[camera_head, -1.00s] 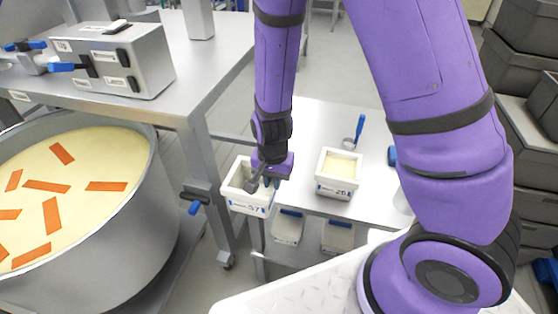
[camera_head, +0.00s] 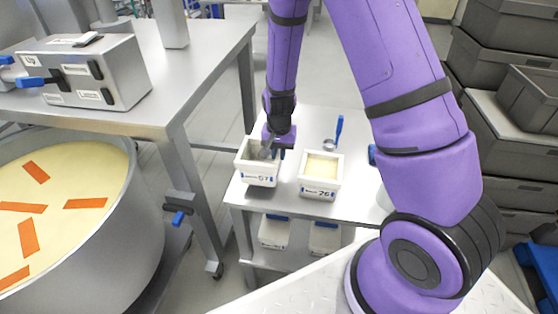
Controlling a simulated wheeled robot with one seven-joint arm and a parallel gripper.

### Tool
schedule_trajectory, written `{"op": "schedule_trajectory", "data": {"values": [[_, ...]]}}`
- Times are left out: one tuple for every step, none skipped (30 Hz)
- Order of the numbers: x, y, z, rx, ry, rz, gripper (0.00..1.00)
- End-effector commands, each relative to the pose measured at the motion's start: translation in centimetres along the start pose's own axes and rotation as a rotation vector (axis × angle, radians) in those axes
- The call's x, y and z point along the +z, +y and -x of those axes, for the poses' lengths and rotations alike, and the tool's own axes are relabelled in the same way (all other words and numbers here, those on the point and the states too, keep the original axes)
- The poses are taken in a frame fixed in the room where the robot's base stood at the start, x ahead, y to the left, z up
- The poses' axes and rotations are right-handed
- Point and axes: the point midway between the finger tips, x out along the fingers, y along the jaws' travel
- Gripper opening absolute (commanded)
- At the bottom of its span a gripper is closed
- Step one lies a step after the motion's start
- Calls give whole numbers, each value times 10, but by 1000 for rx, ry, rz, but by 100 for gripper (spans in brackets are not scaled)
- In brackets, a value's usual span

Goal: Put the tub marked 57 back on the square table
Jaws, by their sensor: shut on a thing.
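The white tub marked 57 (camera_head: 258,179) is at the left front corner of the small square table (camera_head: 281,199). It looks upright and empty inside as far as I can see. My gripper (camera_head: 270,151) is shut on the tub's rim from above. The fingers are partly hidden by the wrist and the tub wall. I cannot tell whether the tub's base touches the tabletop.
A second white tub marked 76 (camera_head: 319,187), with pale contents, stands just right of tub 57. A blue-handled scoop (camera_head: 336,135) lies behind it. A large pot (camera_head: 85,230) and a steel bench (camera_head: 205,75) are left. Grey crates (camera_head: 505,130) are stacked right.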

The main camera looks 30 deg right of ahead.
Motion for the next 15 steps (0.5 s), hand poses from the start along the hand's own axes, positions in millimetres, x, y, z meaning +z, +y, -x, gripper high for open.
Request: {"op": "schedule_trajectory", "data": {"values": [[-2,1,-6,1,-2,-2,0],[-2,1,-11,2,-3,-2,0],[-1,1,-17,2,-2,-3,0],[-1,1,-22,2,-3,-3,0],[-1,1,-26,2,-2,-2,0],[-1,1,-31,1,-2,-1,0],[-1,0,-33,1,-1,-1,0],[-1,0,-34,0,0,-1,0],[-1,0,-35,0,0,-1,0],[-1,0,-35,-1,1,-1,0],[-1,0,-35,-1,1,-1,0],[-1,0,-35,-1,1,-1,0],[-1,0,-35,-1,1,-1,0],[-1,0,-35,-1,1,-1,0],[-1,0,-35,-1,1,-1,0]]}}
